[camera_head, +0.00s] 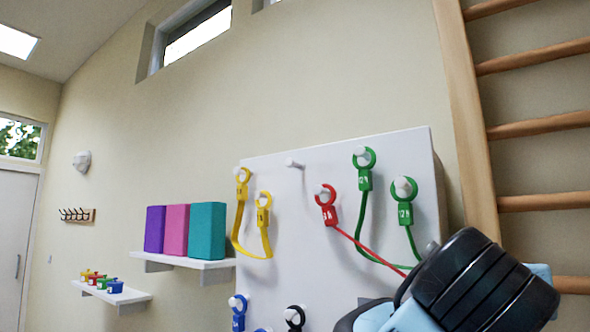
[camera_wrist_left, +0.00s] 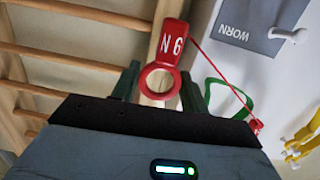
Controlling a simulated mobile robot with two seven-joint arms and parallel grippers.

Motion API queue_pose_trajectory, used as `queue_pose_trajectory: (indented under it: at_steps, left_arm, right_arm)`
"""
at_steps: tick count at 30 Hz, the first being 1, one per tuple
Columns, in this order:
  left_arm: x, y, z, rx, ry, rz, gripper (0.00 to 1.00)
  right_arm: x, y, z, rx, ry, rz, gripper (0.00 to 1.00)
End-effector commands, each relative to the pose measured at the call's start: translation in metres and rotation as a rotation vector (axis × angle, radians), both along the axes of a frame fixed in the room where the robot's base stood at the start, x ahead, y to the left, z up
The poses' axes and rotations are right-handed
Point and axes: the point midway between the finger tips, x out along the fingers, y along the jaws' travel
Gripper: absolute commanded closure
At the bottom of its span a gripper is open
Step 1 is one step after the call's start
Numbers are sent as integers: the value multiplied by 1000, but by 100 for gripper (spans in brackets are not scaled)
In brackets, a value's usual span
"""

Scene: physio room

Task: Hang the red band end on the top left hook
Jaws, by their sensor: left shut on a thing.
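The red band has one end (camera_head: 328,205) hanging on a white hook of the white board. Its cord runs down right behind my dark arm. In the left wrist view the other red end (camera_wrist_left: 160,82), a ring with a tag, sits between the fingers of my left gripper (camera_wrist_left: 160,92), which is shut on it. My arm hides this end in the head view. An empty white hook (camera_head: 293,163) sticks out at the board's top, between the yellow band (camera_head: 240,212) and the green band (camera_head: 364,180). The yellow band hangs on the leftmost upper hooks. My right gripper is not in view.
The white board (camera_head: 300,250) also carries blue (camera_head: 238,318) and black (camera_head: 294,318) ends lower down. Wooden wall bars (camera_head: 530,127) stand at right. A shelf with coloured blocks (camera_head: 207,230) is at left. A grey "WORN" panel (camera_wrist_left: 245,20) shows in the wrist view.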

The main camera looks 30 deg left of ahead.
Motion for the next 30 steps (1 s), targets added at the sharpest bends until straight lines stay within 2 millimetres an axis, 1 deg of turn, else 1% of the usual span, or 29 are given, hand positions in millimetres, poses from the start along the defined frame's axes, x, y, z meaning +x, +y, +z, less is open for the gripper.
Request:
queue_pose_trajectory:
  at_steps: [5,30]
  left_arm:
    - [6,0,0,-1,2,1,100]
    - [57,0,0,0,1,1,100]
  right_arm:
    - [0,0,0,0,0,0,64]
    - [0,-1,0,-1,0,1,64]
